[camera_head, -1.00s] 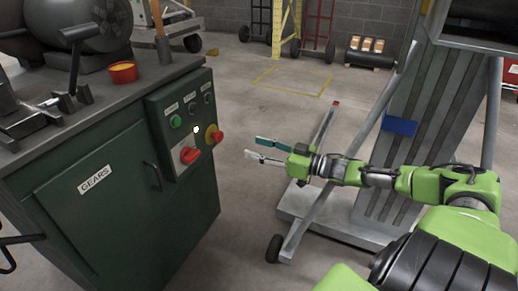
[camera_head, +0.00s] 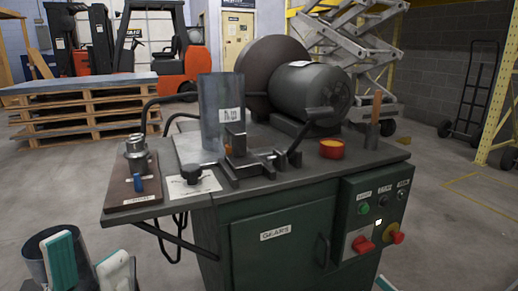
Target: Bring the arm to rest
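My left gripper (camera_head: 88,247) shows at the bottom left corner of the head view. Its two teal and white fingers are apart, with nothing seen between them. A small teal tip of my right gripper (camera_head: 385,284) shows at the bottom edge, right of centre; the rest of it and its arm are out of view. The green machine cabinet (camera_head: 280,235) stands ahead, beyond both grippers. Its control panel (camera_head: 375,215) has a green button and red switches at the right end.
Stacked pallets (camera_head: 80,110) and an orange forklift (camera_head: 165,70) stand behind.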

